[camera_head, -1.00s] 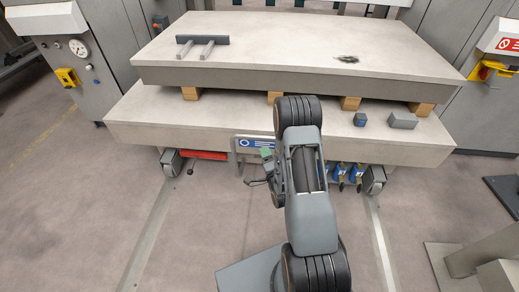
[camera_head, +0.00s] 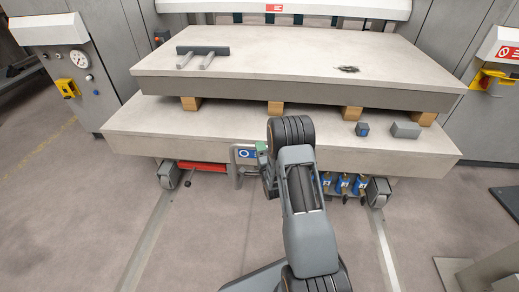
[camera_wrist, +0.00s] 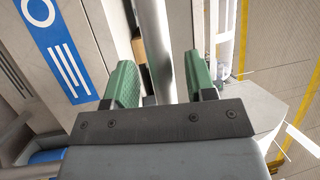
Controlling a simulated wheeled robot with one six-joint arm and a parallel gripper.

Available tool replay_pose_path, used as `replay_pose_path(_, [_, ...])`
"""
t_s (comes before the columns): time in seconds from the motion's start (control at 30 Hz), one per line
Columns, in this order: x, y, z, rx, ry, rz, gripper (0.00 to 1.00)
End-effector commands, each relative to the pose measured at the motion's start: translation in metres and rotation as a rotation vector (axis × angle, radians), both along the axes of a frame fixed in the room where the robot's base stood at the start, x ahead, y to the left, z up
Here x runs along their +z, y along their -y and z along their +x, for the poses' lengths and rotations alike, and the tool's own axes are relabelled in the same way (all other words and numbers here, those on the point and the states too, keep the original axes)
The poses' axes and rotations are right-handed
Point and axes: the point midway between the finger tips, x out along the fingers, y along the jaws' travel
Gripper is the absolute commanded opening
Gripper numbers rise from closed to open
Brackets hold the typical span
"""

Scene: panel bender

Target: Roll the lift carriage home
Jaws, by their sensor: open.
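The lift carriage (camera_head: 130,134) is a low, pale, broad platform on wheels, standing across floor rails. Its left wheel (camera_head: 168,174) and right wheel (camera_head: 378,192) show below its front edge. A grey tubular handle (camera_head: 236,170) stands at its front middle, by a blue and white label (camera_head: 246,154). My gripper (camera_head: 263,148) is at this handle, mostly hidden behind my arm in the head view. In the wrist view, my gripper (camera_wrist: 161,78) has its green fingers apart, with a grey bar (camera_wrist: 157,45) between them. The fingers do not close on it.
A thick slab (camera_head: 300,62) rests on wooden blocks (camera_head: 190,103) above the carriage. A small blue-grey block (camera_head: 362,129) and a grey block (camera_head: 406,130) lie on its right side. A red bar (camera_head: 203,166) and blue items (camera_head: 343,186) sit underneath. The floor in front is largely clear.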

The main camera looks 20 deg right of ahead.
Motion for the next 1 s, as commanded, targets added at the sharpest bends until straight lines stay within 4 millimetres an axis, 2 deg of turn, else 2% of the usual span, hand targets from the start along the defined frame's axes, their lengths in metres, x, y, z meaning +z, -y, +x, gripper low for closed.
replay_pose_path(0.2, [0.003, 0.002, 0.014, -0.001, 0.001, 0.000, 0.51])
replay_pose_path(0.57, [0.003, 0.002, 0.017, -0.001, 0.000, 0.000, 0.50])
replay_pose_path(1.0, [0.003, 0.002, 0.016, -0.001, 0.000, 0.000, 0.07])
